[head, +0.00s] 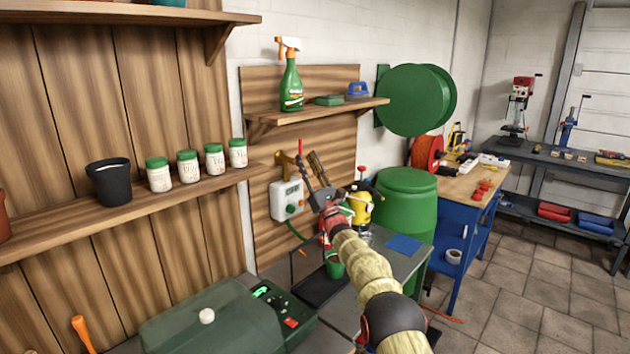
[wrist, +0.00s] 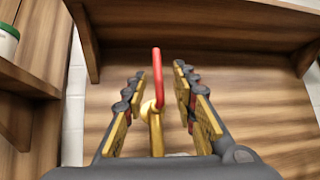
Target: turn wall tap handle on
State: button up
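The wall tap (head: 284,159) is brass and mounted on the wooden wall panel, left of and behind my gripper in the head view. Its red handle (head: 300,147) points upward there. My gripper (head: 311,169) is open. In the wrist view its two gold-padded fingers (wrist: 157,92) lie left and right of the handle, with a visible gap on each side. The tap's lower part is hidden by the gripper body.
A shelf (head: 318,113) with a spray bottle (head: 290,82) juts out above the tap. A white control box (head: 287,200) is on the panel below it. A green barrel (head: 405,205) and a yellow container (head: 361,205) stand right of it.

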jog(key=v, duration=0.7)
jog(key=shift+w, duration=0.1)
